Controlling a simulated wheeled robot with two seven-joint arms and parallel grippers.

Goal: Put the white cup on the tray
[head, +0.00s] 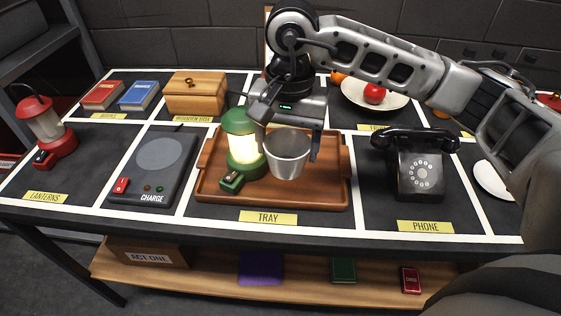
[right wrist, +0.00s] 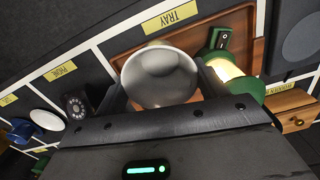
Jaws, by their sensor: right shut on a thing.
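The white cup (head: 287,157), which looks pale grey here, is upright between the fingers of my right gripper (head: 289,146), which is shut on it. The cup is over the right-middle part of the wooden tray (head: 333,188); I cannot tell whether its base touches the tray. In the right wrist view the cup (right wrist: 160,75) shows from above between the fingers, with the tray (right wrist: 207,27) behind it. A lit green lantern (head: 240,150) stands on the tray just left of the cup. My left gripper is not in view.
A black phone (head: 418,165) stands right of the tray, and a charge pad (head: 152,165) lies left of it. A red lantern (head: 45,128), books (head: 138,95), a wooden box (head: 195,94) and a fruit plate (head: 375,97) stand farther out. The tray's right side is bare.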

